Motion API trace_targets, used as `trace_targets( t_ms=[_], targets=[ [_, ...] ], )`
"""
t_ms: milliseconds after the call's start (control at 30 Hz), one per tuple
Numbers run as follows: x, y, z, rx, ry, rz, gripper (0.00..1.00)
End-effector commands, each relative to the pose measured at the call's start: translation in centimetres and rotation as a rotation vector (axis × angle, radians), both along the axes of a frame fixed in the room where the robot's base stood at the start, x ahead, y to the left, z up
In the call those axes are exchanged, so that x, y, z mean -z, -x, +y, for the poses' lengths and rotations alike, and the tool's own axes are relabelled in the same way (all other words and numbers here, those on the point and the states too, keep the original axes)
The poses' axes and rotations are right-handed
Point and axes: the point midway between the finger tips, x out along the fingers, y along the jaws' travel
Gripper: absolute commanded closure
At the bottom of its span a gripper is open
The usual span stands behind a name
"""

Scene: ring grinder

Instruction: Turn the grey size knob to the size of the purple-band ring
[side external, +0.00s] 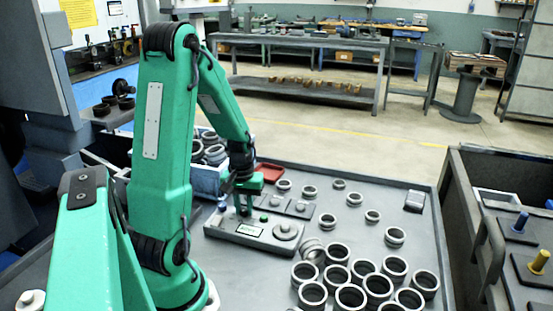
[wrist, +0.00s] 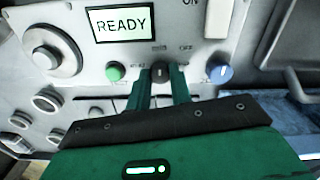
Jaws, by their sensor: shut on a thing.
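The grey size knob (wrist: 160,72) is small and dark, on the panel in the wrist view, with small labels around it too blurred to read. My gripper (wrist: 161,80) is shut on it, one green finger on each side. In the side external view my gripper (side external: 244,209) reaches down to the control box (side external: 240,236), and its fingers hide the knob. Many grey rings (side external: 376,284) lie on the table, but I cannot make out a purple band on any of them.
The panel also has a screen reading READY (wrist: 121,23), a green button (wrist: 115,72), a blue knob (wrist: 220,73) and a large round dial (wrist: 50,53). A blue bin of rings (side external: 207,180) and a red tray (side external: 270,172) stand behind the box.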

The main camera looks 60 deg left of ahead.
Motion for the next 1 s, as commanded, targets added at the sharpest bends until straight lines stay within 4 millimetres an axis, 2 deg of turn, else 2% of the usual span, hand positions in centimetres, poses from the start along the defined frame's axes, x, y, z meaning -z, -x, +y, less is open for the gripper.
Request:
trace_targets(
  t_ms=[200,233,333,767,1000],
  targets=[
    [-0.1,0.0,0.0,0.001,-0.001,-0.001,1.00],
    [-0.1,0.0,0.0,0.001,-0.001,-0.001,0.77],
    [-0.1,0.0,0.0,0.001,-0.001,-0.001,0.57],
    [-0.3,0.0,0.0,0.001,-0.002,-0.001,0.57],
    [-2.0,-0.1,0.0,0.001,-0.002,-0.002,0.57]
  ],
)
